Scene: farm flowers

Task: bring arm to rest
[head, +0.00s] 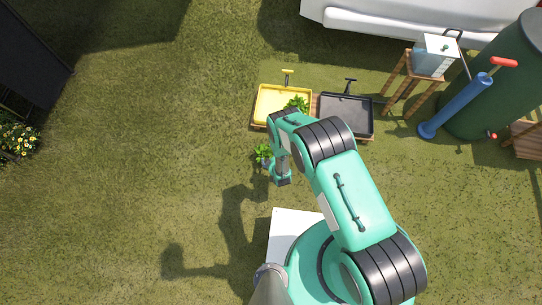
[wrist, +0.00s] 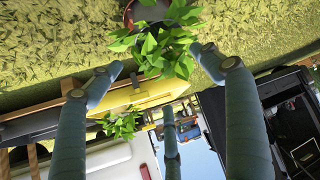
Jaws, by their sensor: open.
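My gripper (head: 281,176) hangs below my bent arm in the head view, just right of a small green potted plant (head: 263,153) on the grass. In the wrist view my gripper (wrist: 158,72) has its fingers spread wide. The potted plant (wrist: 165,45) is at the top centre there, its leaves beyond and between the fingertips. No finger is seen closed on it; whether any leaf touches a finger I cannot tell.
A yellow tray (head: 264,111) holding another green plant (head: 297,104) and a black tray (head: 346,120) stand beyond my arm. A wooden stand (head: 404,96) with a box, a blue cylinder (head: 455,105) and a large green barrel (head: 510,75) are at right. Grass on the left is open.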

